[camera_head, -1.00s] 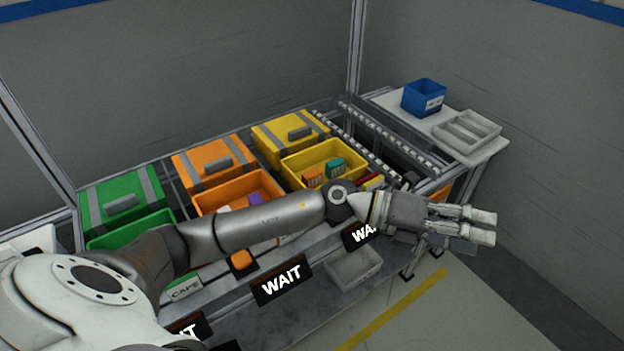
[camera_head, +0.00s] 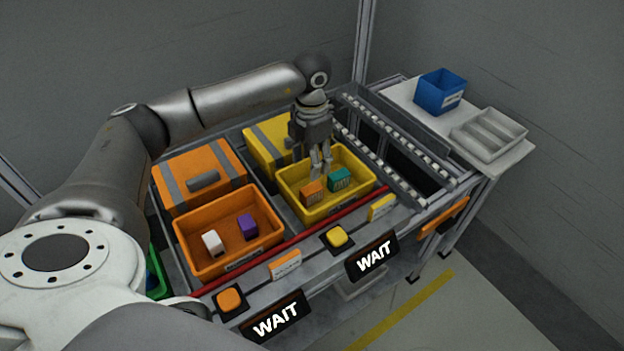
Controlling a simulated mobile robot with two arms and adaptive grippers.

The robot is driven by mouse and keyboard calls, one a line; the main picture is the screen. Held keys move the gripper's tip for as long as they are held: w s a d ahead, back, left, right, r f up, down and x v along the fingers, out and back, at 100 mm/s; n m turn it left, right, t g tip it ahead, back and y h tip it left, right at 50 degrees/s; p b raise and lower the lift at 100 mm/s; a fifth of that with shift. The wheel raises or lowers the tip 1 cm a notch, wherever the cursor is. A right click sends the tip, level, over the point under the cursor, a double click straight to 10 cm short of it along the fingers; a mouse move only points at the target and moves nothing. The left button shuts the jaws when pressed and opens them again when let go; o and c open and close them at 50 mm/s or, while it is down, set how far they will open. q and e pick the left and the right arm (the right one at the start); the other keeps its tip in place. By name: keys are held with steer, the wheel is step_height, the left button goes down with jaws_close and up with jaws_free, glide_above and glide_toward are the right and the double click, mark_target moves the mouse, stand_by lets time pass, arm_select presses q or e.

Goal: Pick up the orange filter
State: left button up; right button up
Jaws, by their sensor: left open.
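The orange filter (camera_head: 313,194) is a small block with a pale ribbed side, in the yellow bin (camera_head: 336,206) towards its left. A teal block (camera_head: 340,179) of like shape is beside it on the right. My left gripper (camera_head: 321,176) is open and points down over the back of the yellow bin. Its fingertips are above and behind the two blocks. I cannot tell the exact height gap. My right gripper does not show.
The orange bin (camera_head: 273,246) to the left holds a white item (camera_head: 212,242) and a purple item (camera_head: 247,227). Lidded orange (camera_head: 172,188) and yellow (camera_head: 252,144) boxes stand behind. Roller rails (camera_head: 385,168) run at the right. A red bar (camera_head: 310,232) passes in front of the bins.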

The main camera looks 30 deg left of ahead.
mark_target(311, 189)
arm_select(q)
steer(key=shift+s+d+f, duration=0.3)
steer(key=shift+s+f, duration=0.05)
steer(key=shift+f, duration=0.15)
steer(key=shift+s+d+f, duration=0.3)
steer(key=shift+s+f, duration=0.05)
steer(key=shift+f, duration=0.15)
step_height(311, 189, down, 2)
steer(key=shift+a, duration=0.1)
steer(key=shift+w+a+f+p, duration=0.1)
steer(key=shift+w+f+p, duration=0.05)
steer(key=shift+f+p, duration=0.25)
steer(key=f, duration=0.2)
steer(key=f+p, duration=0.1)
steer(key=f, duration=0.1)
steer(key=shift+s+d+f, duration=0.1)
steer(key=shift+s+d, duration=0.1)
steer(key=shift+s, duration=0.1)
steer(key=shift+w+a+f, duration=0.1)
steer(key=shift+f, duration=0.25)
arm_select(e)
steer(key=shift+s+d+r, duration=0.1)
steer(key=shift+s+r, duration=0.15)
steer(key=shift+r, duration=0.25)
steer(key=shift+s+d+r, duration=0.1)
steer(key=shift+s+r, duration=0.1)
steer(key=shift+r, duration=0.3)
arm_select(q)
steer(key=shift+c, duration=0.4)
steer(key=c, duration=0.9)
